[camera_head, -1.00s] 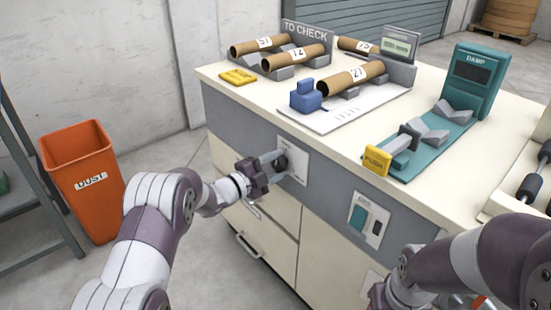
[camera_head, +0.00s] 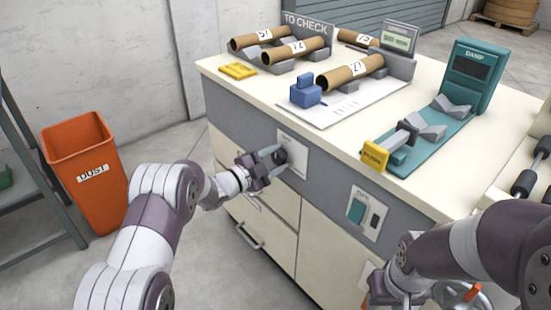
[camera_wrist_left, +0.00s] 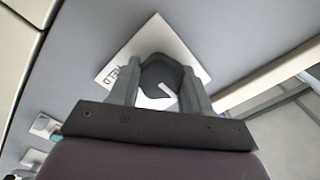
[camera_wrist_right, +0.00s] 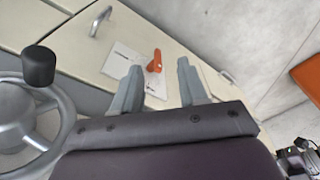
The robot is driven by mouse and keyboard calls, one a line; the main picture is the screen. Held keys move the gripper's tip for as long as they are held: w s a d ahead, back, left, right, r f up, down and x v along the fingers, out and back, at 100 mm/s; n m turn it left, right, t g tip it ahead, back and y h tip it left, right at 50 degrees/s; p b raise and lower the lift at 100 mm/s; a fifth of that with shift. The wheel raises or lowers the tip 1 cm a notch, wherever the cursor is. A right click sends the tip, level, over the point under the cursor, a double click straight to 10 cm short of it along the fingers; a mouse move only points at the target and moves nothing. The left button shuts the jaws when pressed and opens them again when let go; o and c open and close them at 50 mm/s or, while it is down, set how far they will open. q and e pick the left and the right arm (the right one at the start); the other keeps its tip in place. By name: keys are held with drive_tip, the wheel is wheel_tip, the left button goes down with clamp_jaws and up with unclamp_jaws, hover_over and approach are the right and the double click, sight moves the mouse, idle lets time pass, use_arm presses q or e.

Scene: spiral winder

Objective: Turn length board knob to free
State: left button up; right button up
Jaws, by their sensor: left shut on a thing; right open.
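The length board knob (camera_head: 281,157) is dark and sits on a pale square plate (camera_head: 297,160) on the grey front band of the cabinet. My left gripper (camera_head: 274,158) is shut on it, with one finger on each side. In the left wrist view the knob (camera_wrist_left: 158,78) has a white pointer mark pointing obliquely, and the plate (camera_wrist_left: 196,62) shows part of a word ending in "ELD". Other lettering is hidden by the fingers. My right gripper (camera_wrist_right: 160,68) is open and empty in the right wrist view, in front of an orange lever (camera_wrist_right: 154,61) on a white plate.
A handwheel (camera_wrist_right: 35,125) with a black grip stands left of the right gripper in its wrist view. A switch plate (camera_head: 367,213) is on the cabinet front. Tubes, a blue block (camera_head: 307,93) and a teal device (camera_head: 472,75) stand on top. An orange dust bin (camera_head: 88,180) is at left.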

use_arm(q)
drive_tip(key=o, duration=1.1)
drive_tip(key=shift+s+d+f, duration=0.2)
drive_tip(key=shift+f, duration=0.05)
drive_tip(key=shift+c, duration=0.2)
drive_tip(key=shift+r, duration=0.15)
drive_tip(key=p+v, duration=0.2)
drive_tip(key=v, duration=1)
drive_tip(key=shift+s+a+p, duration=0.15)
drive_tip(key=shift+a+p, duration=0.15)
drive_tip(key=shift+p, duration=0.05)
